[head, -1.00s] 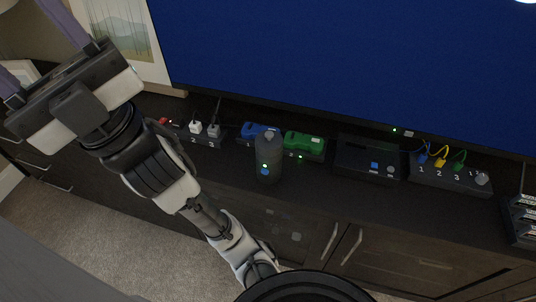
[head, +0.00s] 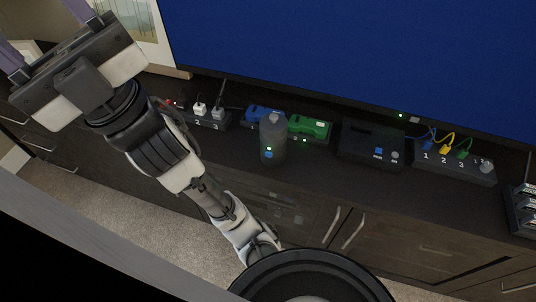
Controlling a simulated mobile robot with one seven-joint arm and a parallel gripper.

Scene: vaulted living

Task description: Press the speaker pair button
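A dark grey cylindrical speaker (head: 272,128) stands upright on the cabinet top in the middle of the head view. A small blue button (head: 268,155) sits low on its front, just under a green light (head: 269,148). My gripper (head: 42,32) is at the upper left, well apart from the speaker. Its two purple-grey fingers are spread wide with nothing seen between them. The finger ends run out of the picture.
A power strip (head: 207,122) with plugs is left of the speaker. A black box (head: 368,143) and a numbered cable box (head: 452,166) are to the right. A large blue screen (head: 370,50) rises behind.

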